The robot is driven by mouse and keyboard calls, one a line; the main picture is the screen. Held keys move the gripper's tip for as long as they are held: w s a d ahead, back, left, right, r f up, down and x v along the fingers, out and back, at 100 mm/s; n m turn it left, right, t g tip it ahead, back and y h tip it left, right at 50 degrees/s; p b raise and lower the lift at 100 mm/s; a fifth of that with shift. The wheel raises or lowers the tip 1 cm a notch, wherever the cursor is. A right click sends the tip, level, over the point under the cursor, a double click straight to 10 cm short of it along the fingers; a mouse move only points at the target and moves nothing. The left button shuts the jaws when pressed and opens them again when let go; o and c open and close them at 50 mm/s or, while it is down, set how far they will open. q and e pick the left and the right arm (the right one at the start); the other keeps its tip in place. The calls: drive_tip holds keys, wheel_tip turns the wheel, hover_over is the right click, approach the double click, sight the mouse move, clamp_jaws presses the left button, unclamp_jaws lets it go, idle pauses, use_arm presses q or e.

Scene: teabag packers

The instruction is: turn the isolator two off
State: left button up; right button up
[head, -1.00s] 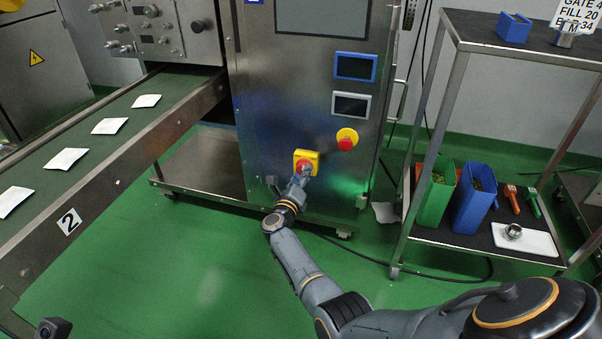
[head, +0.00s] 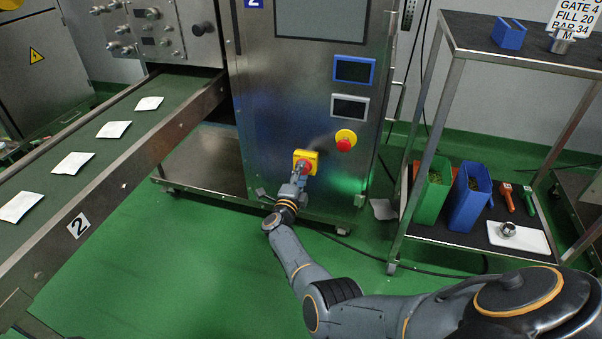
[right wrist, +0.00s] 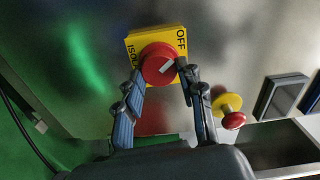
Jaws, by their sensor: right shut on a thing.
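Isolator two is a red rotary knob on a yellow plate (head: 313,155), low on the front of the steel machine marked 2. My right gripper (head: 300,172) is at the knob, reaching in from below. In the right wrist view the red knob (right wrist: 158,64) sits between the fingertips of my right gripper (right wrist: 161,76), which is shut on it. A white mark on the knob slants toward the upper right. The word OFF shows on the plate's right side there, and part of ISOLATOR on its left. My left gripper is out of view.
A red emergency button on a yellow disc (head: 346,138) sits right of the isolator, below two small screens. A conveyor (head: 160,130) with several white packets runs on the left. A steel shelf rack (head: 452,80) with green and blue bins stands right. Green floor is open in front.

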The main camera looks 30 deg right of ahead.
drive_tip(key=shift+a+n, duration=0.1)
drive_tip(key=shift+n, duration=0.6)
drive_tip(key=o, duration=1.2)
